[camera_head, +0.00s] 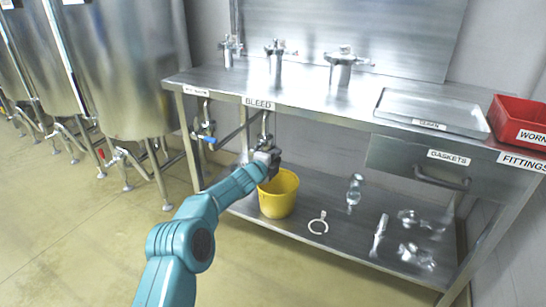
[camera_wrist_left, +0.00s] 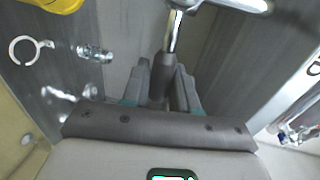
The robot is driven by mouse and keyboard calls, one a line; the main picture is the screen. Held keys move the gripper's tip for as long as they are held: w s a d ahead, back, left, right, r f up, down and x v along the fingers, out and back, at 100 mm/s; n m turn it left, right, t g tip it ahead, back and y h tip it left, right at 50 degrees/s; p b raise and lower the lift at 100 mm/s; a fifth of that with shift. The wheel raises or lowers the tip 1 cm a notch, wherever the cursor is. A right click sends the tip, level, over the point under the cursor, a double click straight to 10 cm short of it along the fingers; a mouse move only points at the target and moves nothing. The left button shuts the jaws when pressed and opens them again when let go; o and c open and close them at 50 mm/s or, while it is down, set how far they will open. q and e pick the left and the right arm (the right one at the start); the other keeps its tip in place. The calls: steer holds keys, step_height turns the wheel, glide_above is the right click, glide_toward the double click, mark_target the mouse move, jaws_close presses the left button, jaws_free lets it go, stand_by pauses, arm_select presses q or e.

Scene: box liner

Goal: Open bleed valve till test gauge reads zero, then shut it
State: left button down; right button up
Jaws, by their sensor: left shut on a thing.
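The bleed valve (camera_head: 265,135) hangs on a pipe under the bench edge, below the BLEED label (camera_head: 258,103). My left gripper (camera_head: 268,158) is at its lower end, above the yellow bucket (camera_head: 279,196). In the left wrist view my left gripper (camera_wrist_left: 161,88) is shut on the valve's dark handle grip (camera_wrist_left: 160,78), which sits at the end of a shiny metal lever (camera_wrist_left: 174,32). The wrist and fingers hide much of the valve in the head view. I cannot make out a test gauge or its reading. My right gripper is not in view.
A blue-handled valve (camera_head: 208,139) hangs left of the bleed valve. On the lower shelf (camera_head: 300,214) lie a ring clamp (camera_head: 318,223) and several shiny fittings. A metal tray (camera_head: 432,112) and a red bin (camera_head: 519,121) stand on the bench. Steel tanks (camera_head: 120,65) stand at left.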

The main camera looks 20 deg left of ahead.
arm_select(q)
steer(key=shift+f, duration=0.25)
steer(key=shift+r, duration=0.1)
steer(key=c, duration=1)
jaws_free()
steer(key=shift+r, duration=0.1)
